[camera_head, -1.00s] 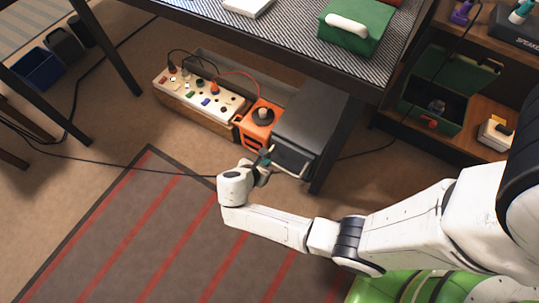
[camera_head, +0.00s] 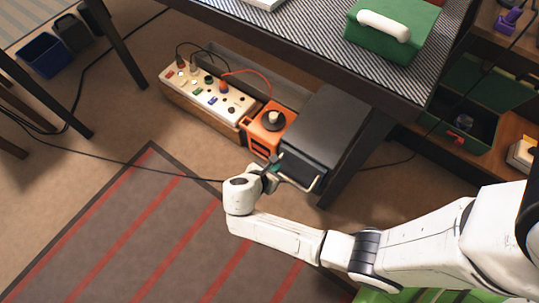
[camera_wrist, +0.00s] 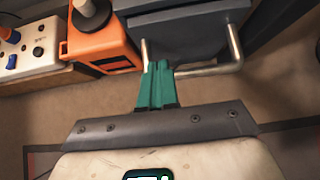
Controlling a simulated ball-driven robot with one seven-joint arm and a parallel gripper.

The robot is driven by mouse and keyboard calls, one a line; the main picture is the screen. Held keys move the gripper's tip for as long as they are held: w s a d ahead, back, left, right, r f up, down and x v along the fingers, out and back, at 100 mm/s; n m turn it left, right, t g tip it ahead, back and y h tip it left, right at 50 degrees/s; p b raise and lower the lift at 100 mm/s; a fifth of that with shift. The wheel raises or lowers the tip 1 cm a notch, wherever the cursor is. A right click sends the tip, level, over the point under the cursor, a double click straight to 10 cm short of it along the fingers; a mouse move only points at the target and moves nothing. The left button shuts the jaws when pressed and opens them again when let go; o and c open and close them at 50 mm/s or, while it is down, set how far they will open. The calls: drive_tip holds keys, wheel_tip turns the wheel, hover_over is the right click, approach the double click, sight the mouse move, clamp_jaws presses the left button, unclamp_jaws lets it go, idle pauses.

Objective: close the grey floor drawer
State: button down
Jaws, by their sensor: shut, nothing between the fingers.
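The grey floor drawer unit (camera_head: 325,125) stands on the floor under the workbench. Its front with a bent metal bar handle (camera_head: 302,186) faces my arm; I cannot tell how far the drawer stands out. In the wrist view the dark drawer front (camera_wrist: 190,30) is at the top, with the handle (camera_wrist: 212,70) sticking out from it. My gripper (camera_head: 270,176) is at the handle's left end. Its teal fingers (camera_wrist: 158,72) are together and hold nothing. They overlap the handle bar in the wrist view; whether they touch it is unclear.
An orange device (camera_head: 268,130) stands close to the left of the drawer unit, with a white control panel (camera_head: 205,95) beyond it. A table leg (camera_head: 345,170) stands to the right. A black cable (camera_head: 120,165) crosses the floor. A striped rug (camera_head: 140,235) lies at the front left.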

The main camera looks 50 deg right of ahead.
sight(290, 154)
drive_tip(key=b+x, duration=0.1)
drive_tip(key=x, duration=0.3)
drive_tip(key=shift+a+f+b, duration=0.1)
drive_tip(key=shift+a+b, duration=0.05)
drive_tip(key=shift+b, duration=0.15)
drive_tip(key=d+b, duration=0.1)
drive_tip(key=d, duration=0.3)
drive_tip(key=shift+w, duration=0.1)
